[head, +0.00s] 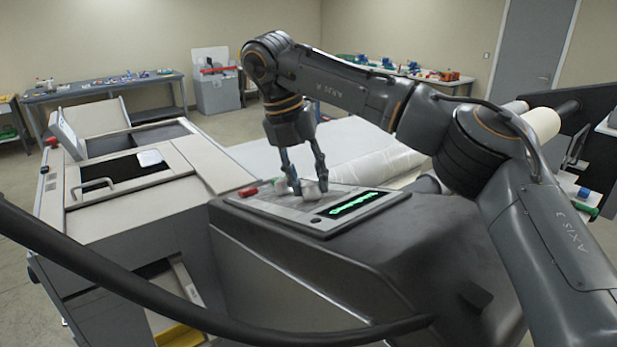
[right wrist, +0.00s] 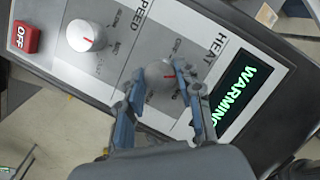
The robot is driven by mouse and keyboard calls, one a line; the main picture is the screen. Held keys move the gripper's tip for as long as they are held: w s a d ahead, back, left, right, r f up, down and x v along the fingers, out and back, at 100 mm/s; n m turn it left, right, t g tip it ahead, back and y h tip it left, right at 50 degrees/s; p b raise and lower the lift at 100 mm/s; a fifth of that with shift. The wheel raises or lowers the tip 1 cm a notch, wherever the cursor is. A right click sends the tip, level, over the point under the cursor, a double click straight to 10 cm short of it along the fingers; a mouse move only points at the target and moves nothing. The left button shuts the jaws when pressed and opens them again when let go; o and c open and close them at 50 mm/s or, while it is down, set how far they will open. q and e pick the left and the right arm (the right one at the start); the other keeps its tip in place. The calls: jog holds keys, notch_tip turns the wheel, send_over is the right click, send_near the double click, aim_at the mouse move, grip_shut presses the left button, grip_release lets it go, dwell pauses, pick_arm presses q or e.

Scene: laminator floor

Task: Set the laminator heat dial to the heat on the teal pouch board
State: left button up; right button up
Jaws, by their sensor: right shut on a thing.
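The laminator's slanted control panel (head: 285,209) is in the middle of the head view. My right gripper (head: 310,187) reaches down to it and is shut on the heat dial (right wrist: 160,84), one finger on each side. The dial is a round grey knob under the word HEAT, with a red pointer line towards the right of the right wrist view. Its scale marks are partly hidden by the fingers and too small to read. The display (right wrist: 237,94) glows green with WARMING. I cannot make out a teal pouch board. My left gripper is not in view.
The speed dial (right wrist: 86,35) stands beside the heat dial, and a red OFF button (right wrist: 24,38) is at the panel's end. A grey-white cabinet unit (head: 85,205) stands left. Benches with small items (head: 105,85) line the back.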

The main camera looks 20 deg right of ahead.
dwell(0.3)
jog(key=o, duration=1.2)
jog(key=shift+c, duration=0.2)
jog(key=shift+a, duration=0.1)
jog(key=v, duration=1.2)
jog(key=shift+s, duration=0.1)
